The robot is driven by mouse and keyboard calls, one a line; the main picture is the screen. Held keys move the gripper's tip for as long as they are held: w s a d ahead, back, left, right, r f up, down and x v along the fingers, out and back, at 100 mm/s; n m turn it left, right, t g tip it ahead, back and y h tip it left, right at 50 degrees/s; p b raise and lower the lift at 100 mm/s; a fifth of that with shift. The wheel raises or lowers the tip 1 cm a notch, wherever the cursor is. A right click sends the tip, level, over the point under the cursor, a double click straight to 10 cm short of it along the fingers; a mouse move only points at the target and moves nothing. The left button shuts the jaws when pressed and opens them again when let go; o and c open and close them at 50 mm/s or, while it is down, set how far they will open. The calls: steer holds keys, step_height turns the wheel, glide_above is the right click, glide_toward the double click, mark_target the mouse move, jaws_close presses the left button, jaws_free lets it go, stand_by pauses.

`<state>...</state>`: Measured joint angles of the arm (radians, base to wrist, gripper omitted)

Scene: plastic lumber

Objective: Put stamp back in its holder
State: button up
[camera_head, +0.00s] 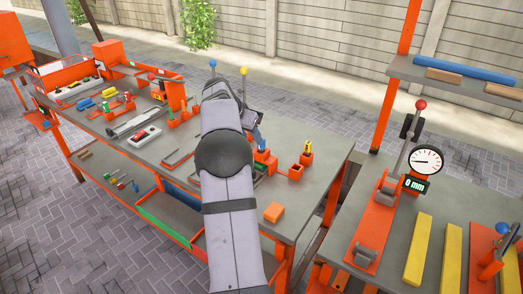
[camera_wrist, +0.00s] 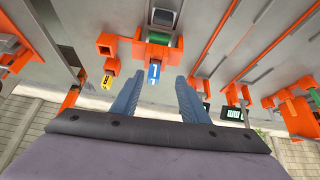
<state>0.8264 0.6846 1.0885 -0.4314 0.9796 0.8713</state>
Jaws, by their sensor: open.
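A blue stamp (camera_wrist: 154,72) marked 1 shows in the wrist view, standing at an orange holder (camera_wrist: 141,50). A yellow stamp (camera_head: 307,147) stands in another orange holder (camera_head: 306,158); it also shows in the wrist view (camera_wrist: 107,80). An orange square holder (camera_head: 296,172) beside them looks empty, also in the wrist view (camera_wrist: 105,42). My gripper (camera_wrist: 156,84) is open and empty, with its two blue fingers apart and pointing toward the blue stamp. The stamp appears between the fingers in the picture, with a gap on both sides. My arm hides part of this area in the head view.
A green pad (camera_wrist: 159,38) lies behind the blue stamp's holder. An orange block (camera_head: 274,212) lies near the table's front edge. Several tools and orange stands crowd the table's left part. A dial gauge press (camera_head: 426,161) stands on the right table.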

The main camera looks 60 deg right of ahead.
mark_target(261, 150)
steer(key=shift+m, duration=0.3)
steer(key=shift+s+d+f+p, duration=0.15)
steer(key=shift+d+f+p, duration=0.4)
steer(key=shift+d+f, duration=0.4)
steer(key=shift+s+d+f+p, duration=0.2)
steer(key=shift+d+f+p, duration=0.3)
steer(key=shift+d+f, duration=0.45)
steer(key=shift+s+d+f+p, duration=0.15)
steer(key=shift+d+f+p, duration=0.4)
steer(key=shift+d+f, duration=0.4)
steer(key=shift+c, duration=0.3)
jaws_close()
